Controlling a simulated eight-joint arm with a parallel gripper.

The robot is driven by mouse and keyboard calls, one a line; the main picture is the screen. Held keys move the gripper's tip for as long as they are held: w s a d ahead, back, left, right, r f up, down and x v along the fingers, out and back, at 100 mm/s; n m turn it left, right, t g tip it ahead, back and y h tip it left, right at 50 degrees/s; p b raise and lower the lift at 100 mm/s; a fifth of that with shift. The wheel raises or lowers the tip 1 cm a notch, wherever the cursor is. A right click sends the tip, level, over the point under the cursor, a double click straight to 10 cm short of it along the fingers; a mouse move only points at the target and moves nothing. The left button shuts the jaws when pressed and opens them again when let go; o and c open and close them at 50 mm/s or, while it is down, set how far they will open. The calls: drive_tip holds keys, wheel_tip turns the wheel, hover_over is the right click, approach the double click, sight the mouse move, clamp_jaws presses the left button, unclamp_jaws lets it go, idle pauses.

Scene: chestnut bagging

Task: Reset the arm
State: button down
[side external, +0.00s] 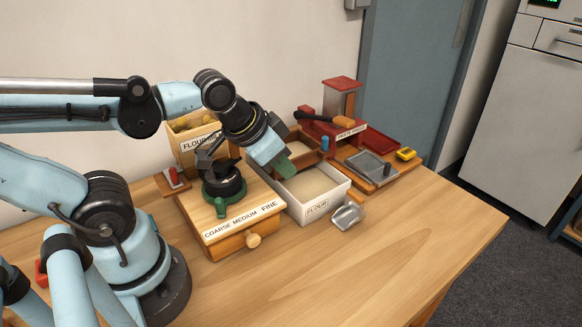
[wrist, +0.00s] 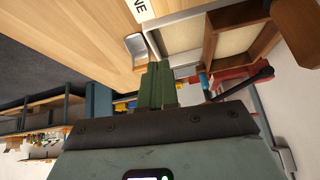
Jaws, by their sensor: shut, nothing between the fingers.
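My gripper (side external: 286,170) is in the side external view, with green fingers pointing down and to the right. It is over the back left part of the white flour bin (side external: 317,208) and near the front of a wooden-sided box (side external: 304,149). In the wrist view the two green fingers of my gripper (wrist: 156,85) lie against each other, shut and empty. The flour bin's pale rim (wrist: 190,16) shows beyond them. I cannot tell how high the fingertips are above the bin.
A wooden mill (side external: 230,228) with a black and green dial stands left of the bin. A metal scoop (side external: 347,215) lies right of the bin. Behind are a red-topped dispenser (side external: 341,100) and a grey plate (side external: 371,167). The front of the table (side external: 330,275) is clear.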

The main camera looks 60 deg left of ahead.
drive_tip(key=shift+w+a+r+n+t, duration=0.2)
drive_tip(key=shift+a+n+t, duration=0.2)
drive_tip(key=shift+a+n, duration=0.2)
